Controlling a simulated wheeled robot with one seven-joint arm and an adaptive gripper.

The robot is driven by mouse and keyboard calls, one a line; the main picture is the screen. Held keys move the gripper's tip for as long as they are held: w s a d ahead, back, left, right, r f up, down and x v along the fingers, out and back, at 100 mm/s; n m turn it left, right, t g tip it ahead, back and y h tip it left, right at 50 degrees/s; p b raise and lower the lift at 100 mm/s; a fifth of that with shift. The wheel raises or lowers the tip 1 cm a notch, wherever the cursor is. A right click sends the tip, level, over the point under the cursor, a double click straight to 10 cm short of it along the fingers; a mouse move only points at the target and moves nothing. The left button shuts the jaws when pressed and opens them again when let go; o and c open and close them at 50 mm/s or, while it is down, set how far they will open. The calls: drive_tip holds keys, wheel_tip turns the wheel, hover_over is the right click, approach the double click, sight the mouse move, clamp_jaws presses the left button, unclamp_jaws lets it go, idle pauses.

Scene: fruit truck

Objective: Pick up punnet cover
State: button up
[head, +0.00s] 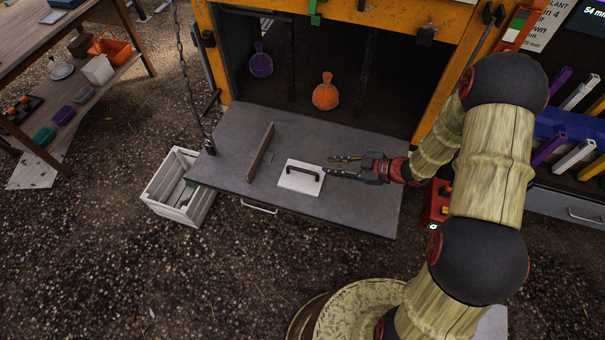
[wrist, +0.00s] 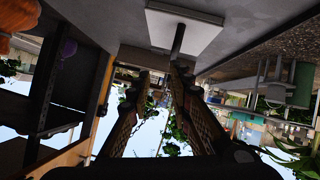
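The punnet cover (head: 291,184) is a flat white panel with a dark bar handle (head: 305,170) on top. It lies on the grey fold-down shelf (head: 235,180) of the truck. My gripper (head: 329,165) is level above the shelf, just right of the cover, with its fingers apart and pointing left towards the handle. The wrist view is upside down. There the cover (wrist: 193,33) is at the top, and its handle (wrist: 178,42) lines up with the right-hand finger. I see nothing between the fingers (wrist: 162,72). Whether a finger touches the handle I cannot tell.
A brown wooden strip (head: 260,152) stands on the shelf left of the cover. A white slatted crate (head: 160,205) sits on the ground at left. Purple (head: 261,63) and orange (head: 326,95) bags hang behind the shelf. A chain (head: 187,80) runs to the shelf's left side.

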sight(307, 171)
drive_tip(key=shift+g+y, duration=0.4)
drive_tip(key=shift+y, duration=0.1)
drive_tip(key=a+f, duration=0.1)
drive_tip(key=a, duration=0.1)
drive_tip(key=a+f+b, duration=0.2)
drive_tip(key=a, duration=0.1)
drive_tip(key=shift+w+a+f, duration=0.2)
drive_tip(key=shift+a+f, duration=0.05)
drive_tip(key=shift+a, duration=0.1)
drive_tip(key=shift+w+a+f, duration=0.15)
drive_tip(key=shift+w+a, duration=0.05)
drive_tip(key=shift+a, duration=0.2)
drive_tip(key=b+x, duration=0.1)
drive_tip(key=x, duration=0.1)
drive_tip(key=f+b+x, duration=0.1)
drive_tip(key=x, duration=0.2)
drive_tip(key=shift+d+b, duration=0.2)
drive_tip(key=shift+b, duration=0.1)
drive_tip(key=c, duration=0.4)
clamp_jaws()
